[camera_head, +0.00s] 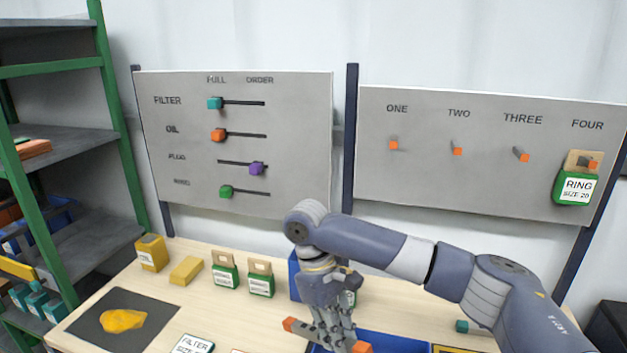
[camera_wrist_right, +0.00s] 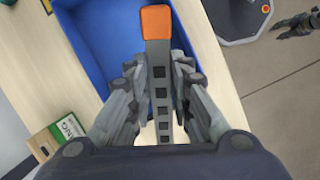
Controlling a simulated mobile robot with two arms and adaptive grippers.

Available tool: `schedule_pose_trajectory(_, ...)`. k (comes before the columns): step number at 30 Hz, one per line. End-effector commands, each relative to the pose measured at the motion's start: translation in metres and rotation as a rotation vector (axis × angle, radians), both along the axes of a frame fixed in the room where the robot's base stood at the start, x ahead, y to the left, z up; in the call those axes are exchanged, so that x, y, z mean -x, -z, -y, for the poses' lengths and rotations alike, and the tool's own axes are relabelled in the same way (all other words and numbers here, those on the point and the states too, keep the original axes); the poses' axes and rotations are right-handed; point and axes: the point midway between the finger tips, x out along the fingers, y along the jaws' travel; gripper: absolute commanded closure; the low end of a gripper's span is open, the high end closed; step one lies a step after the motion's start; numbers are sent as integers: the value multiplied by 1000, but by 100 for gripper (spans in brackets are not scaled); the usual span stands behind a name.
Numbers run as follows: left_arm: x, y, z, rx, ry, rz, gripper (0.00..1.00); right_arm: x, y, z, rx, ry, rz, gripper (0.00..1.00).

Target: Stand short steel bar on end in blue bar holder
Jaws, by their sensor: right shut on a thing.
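My right gripper (camera_head: 328,325) is in front of the shelf boards, above the table's front part. It is shut on a grey steel bar with square dark holes and orange ends (camera_wrist_right: 160,85). In the head view the bar lies roughly level, one orange end (camera_head: 290,324) left of the fingers and the other (camera_head: 361,347) to the right. An upright blue thing (camera_head: 294,275), perhaps the bar holder, stands behind the gripper, mostly hidden by it. A dark grey part that looks like my left gripper (camera_wrist_right: 297,24) shows at the wrist view's edge; its fingers are unclear.
A blue bin (camera_head: 385,341) lies below the gripper and shows in the wrist view (camera_wrist_right: 88,35). Green-and-tan packages (camera_head: 225,276), yellow boxes (camera_head: 185,271) and a dark mat (camera_head: 85,315) with a yellow cloth (camera_head: 122,320) are on the table (camera_head: 200,310). Two labelled boards stand behind.

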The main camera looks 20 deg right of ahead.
Motion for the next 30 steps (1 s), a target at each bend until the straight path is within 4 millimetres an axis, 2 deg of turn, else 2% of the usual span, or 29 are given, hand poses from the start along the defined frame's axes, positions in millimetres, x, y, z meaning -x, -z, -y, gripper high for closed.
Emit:
schedule_pose_trajectory(1, 3, -5, 5, 5, 1, -5, 60, -12, -9, -1, 23, -54, -18, 100)
schedule_pose_trajectory(5, 5, -12, 6, 6, 1, -8, 60, -37, -18, 3, 86, -226, -86, 100)
schedule_pose_trajectory(12, -6, -24, -15, -18, -2, 7, 60, -78, -37, 13, 245, -581, -188, 100)
schedule_pose_trajectory(18, -13, -37, -18, -20, -4, 19, 60, -112, -56, 24, 442, -961, -230, 100)
schedule_pose_trajectory(28, -11, -48, -6, -7, -5, 15, 60, -147, -79, 33, 709, -1394, -185, 100)
schedule_pose_trajectory(30, -9, -53, -3, -3, -3, 13, 60, -156, -91, 38, 790, -1483, -157, 100)
